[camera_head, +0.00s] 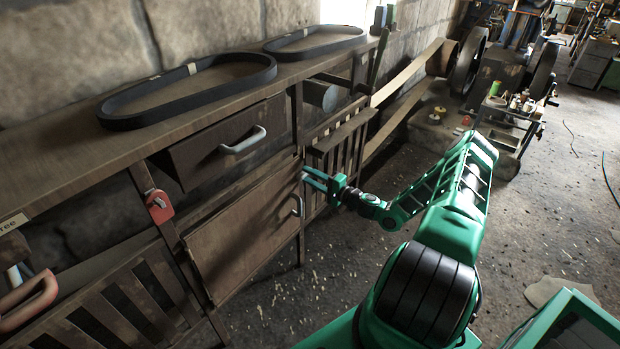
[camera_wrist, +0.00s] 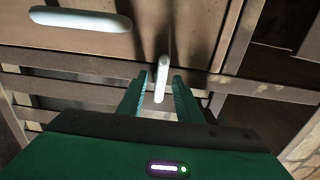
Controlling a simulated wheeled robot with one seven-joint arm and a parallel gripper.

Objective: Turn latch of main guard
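A pale upright handle (camera_head: 297,207), which looks like the latch, is at the right edge of a brown panel door (camera_head: 245,235) in the head view. The handle also shows in the wrist view (camera_wrist: 162,68), in line with the gap between my fingers. My gripper (camera_head: 311,179) is open, with its two green fingers spread. In the wrist view my gripper (camera_wrist: 158,90) has one finger on each side of the handle's lower end, and neither clearly touches it. I cannot tell the depth between handle and fingers.
A drawer with a pale bar handle (camera_head: 243,140) is above the door. A red latch-like piece (camera_head: 159,205) is on the post at left. A slatted guard (camera_head: 345,150) stands at right. Black belts (camera_head: 190,90) lie on top. The floor at right is open.

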